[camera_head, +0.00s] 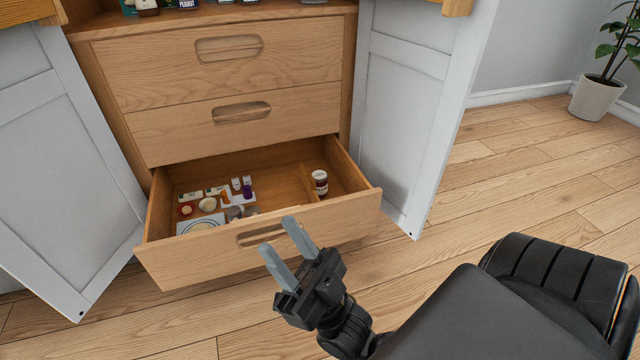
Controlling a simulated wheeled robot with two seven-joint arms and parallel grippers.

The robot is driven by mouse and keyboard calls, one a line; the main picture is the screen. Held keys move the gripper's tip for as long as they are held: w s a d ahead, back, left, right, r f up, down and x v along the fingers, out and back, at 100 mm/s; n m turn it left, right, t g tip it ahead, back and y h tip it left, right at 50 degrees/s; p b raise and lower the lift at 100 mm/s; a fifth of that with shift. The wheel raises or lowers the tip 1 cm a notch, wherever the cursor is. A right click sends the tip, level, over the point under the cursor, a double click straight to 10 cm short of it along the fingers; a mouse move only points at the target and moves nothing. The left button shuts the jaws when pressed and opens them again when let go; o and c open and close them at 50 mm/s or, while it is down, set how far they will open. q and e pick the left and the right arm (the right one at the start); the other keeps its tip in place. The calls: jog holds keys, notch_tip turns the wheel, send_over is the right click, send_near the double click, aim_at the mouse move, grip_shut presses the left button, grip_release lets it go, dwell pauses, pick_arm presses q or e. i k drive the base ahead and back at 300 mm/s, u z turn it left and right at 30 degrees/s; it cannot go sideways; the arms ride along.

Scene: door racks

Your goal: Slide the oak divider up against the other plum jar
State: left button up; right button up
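The oak divider (308,183) stands upright across the open bottom drawer (285,232), towards its right side. A small jar (320,181) with a white lid and a dark body stands in the compartment right of the divider, close beside it; I cannot tell if they touch. It looks like a plum jar. A small purple-topped item (247,190) stands left of the divider; I cannot tell whether it is a jar. My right gripper (279,243) is open and empty, with its fingers in front of the drawer's handle slot. My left gripper is not in view.
Several small items, a plate (200,226) and cards lie in the drawer's left part. Two closed drawers (220,62) are above. White cabinet doors stand open at left (50,170) and right (400,90). A potted plant (597,97) is far right.

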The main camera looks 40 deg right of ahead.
aim_at(309, 182)
jog(key=z, duration=0.9)
jog(key=i, duration=0.8)
jog(key=u, duration=0.85)
